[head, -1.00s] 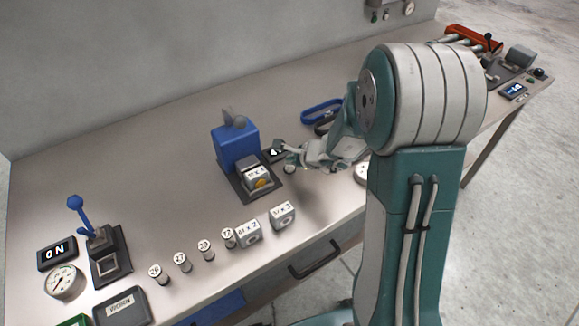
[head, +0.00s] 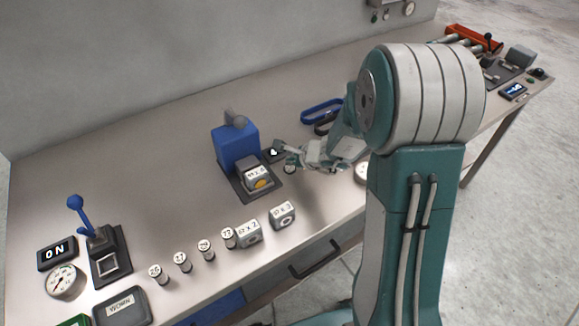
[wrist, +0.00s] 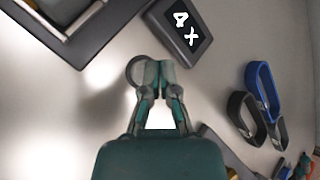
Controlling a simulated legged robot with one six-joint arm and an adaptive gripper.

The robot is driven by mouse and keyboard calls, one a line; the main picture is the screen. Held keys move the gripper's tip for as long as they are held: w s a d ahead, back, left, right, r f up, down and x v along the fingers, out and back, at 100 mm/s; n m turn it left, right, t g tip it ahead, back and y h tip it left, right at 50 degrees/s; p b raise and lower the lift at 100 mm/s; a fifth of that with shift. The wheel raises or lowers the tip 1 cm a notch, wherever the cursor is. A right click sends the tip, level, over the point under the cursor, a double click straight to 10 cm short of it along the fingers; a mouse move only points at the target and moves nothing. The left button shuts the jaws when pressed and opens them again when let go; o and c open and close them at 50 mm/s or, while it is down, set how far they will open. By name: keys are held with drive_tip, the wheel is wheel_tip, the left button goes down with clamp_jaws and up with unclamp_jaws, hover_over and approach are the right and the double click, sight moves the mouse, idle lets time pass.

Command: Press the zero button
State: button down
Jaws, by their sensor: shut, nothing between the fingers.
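My gripper (head: 289,166) is low over the bench, just right of the blue weigher (head: 238,147). It also shows in the wrist view (wrist: 159,66), where its fingertips are together with nothing between them. A small round grey piece (wrist: 134,71), which looks like a button, lies beside and partly behind the fingertips. I cannot read a label on it or tell whether the fingers touch it. The weigher's small dark display (head: 274,153) is near the fingertips; in the wrist view, the display (wrist: 177,29) shows "4" and a mark. A labelled block (head: 257,177) sits on the weigher's plate.
Two labelled blocks (head: 282,215) and several small labelled cylinders (head: 204,250) stand along the front edge. A blue-handled lever (head: 78,204) is at left. Blue and black loops (wrist: 262,88) lie beyond my gripper. Bare bench lies left of the weigher.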

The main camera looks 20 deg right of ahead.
sight(291, 167)
drive_tip(key=shift+f, duration=0.2)
drive_tip(key=shift+f, duration=0.45)
idle(0.7)
drive_tip(key=shift+r, duration=0.9)
drive_tip(key=shift+r, duration=2.5)
